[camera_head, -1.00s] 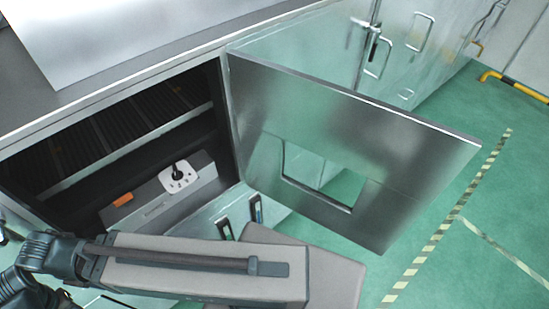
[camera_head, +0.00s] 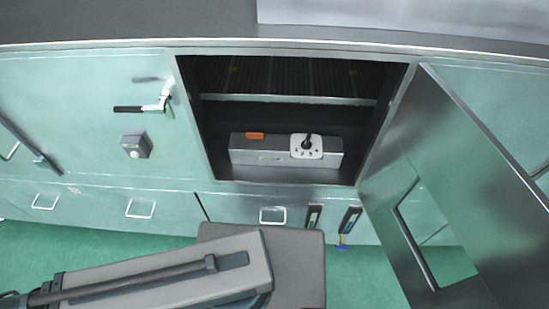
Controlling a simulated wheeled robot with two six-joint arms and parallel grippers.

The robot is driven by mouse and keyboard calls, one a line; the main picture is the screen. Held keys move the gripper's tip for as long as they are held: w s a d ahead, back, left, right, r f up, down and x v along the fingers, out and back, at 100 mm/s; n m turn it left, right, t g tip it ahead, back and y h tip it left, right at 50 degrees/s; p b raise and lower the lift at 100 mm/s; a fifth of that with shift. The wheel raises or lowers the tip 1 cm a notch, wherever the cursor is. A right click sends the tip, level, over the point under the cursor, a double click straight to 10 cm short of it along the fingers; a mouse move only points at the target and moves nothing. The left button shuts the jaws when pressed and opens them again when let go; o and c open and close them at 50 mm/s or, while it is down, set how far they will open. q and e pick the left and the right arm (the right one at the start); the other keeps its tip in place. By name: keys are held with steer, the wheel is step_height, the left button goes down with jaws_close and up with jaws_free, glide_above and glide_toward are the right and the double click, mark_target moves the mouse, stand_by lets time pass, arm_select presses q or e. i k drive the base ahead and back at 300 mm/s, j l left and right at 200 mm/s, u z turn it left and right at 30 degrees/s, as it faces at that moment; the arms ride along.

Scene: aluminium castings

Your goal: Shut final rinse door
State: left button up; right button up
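The metal door (camera_head: 455,150) with a square window hangs wide open at the right edge of a dark cabinet opening (camera_head: 385,115). I see no label on it, and its outer part runs out of the picture. My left arm comes in from the lower left, well apart from the door. I make out neither of my grippers. Inside the opening a metal box (camera_head: 262,158) bears an orange piece (camera_head: 255,136) and a white plate (camera_head: 306,151) with a black knob.
Left of the opening are a lever latch (camera_head: 160,101) and a grey knob box (camera_head: 136,146). Two dark upright pieces (camera_head: 313,216) (camera_head: 349,221) show below it; I cannot tell what they are. Drawer handles (camera_head: 272,215) line the lower front. Green floor (camera_head: 370,275) shows below.

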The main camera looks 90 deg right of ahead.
mark_target(499, 215)
steer(key=j+u, duration=0.1)
steer(key=u, duration=0.3)
steer(key=k+j+u, duration=0.1)
steer(key=u, duration=0.25)
steer(key=j+u, duration=0.2)
steer(key=u, duration=0.2)
steer(key=j+u, duration=0.2)
steer(key=u, duration=0.2)
steer(key=k+j+u, duration=0.1)
steer(key=j+u, duration=0.35)
steer(key=j, duration=0.35)
steer(key=j+u, duration=0.5)
steer(key=j, duration=0.25)
steer(key=k+j+z, duration=0.15)
steer(key=j, duration=1)
steer(key=j+z, duration=0.75)
steer(key=z, duration=0.45)
steer(key=j+z, duration=0.1)
steer(key=z, duration=0.8)
steer(key=k+z, duration=0.1)
steer(key=z, duration=0.35)
steer(key=j+z, duration=0.1)
steer(key=z, duration=0.3)
steer(key=k+z, duration=0.1)
steer(key=z, duration=1.25)
steer(key=k+l+u, duration=0.2)
